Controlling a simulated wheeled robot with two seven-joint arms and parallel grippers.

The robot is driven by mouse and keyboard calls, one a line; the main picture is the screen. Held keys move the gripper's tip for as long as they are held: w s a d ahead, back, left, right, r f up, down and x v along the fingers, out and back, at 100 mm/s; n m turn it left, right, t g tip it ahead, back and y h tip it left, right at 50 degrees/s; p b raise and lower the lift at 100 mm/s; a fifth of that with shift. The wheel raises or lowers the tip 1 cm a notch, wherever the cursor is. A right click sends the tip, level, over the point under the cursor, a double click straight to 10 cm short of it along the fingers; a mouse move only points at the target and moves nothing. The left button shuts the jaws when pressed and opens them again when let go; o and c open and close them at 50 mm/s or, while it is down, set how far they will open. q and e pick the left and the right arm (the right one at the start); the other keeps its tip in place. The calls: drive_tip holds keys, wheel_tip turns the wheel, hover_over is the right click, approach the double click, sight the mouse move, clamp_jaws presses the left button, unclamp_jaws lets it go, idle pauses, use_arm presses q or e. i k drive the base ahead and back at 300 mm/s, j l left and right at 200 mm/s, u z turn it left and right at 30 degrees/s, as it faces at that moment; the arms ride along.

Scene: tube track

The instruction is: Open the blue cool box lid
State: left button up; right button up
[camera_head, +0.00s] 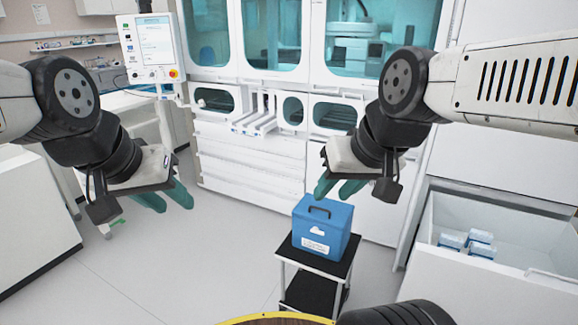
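The blue cool box (322,228) stands upright on the top shelf of a small black and grey cart (303,258), near the middle of the view. Its lid (335,212) looks closed, with a dark carry handle (319,211) on top. A white label is on its front. My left gripper (170,201) is in the air well left of the box, and its teal fingers look apart with nothing between them. My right gripper (335,189) is in the air just above and behind the box's top edge in the picture, apart from the handle. Its teal fingers look apart and empty.
A large white machine with teal windows (345,55) stands behind the cart. An open white bin (500,235) with several small boxes is at the right. A monitor (153,45) and white counters are at the left. The floor left of the cart is clear.

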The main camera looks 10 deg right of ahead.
sight(330, 212)
drive_tip(key=i+l, duration=0.2)
drive_tip(key=l, duration=0.15)
drive_tip(key=i+l, duration=0.2)
drive_tip(key=l, duration=0.15)
drive_tip(key=i+l, duration=0.15)
drive_tip(key=l, duration=0.2)
drive_tip(key=i+l, duration=0.2)
drive_tip(key=l, duration=0.15)
drive_tip(key=j+u, duration=0.05)
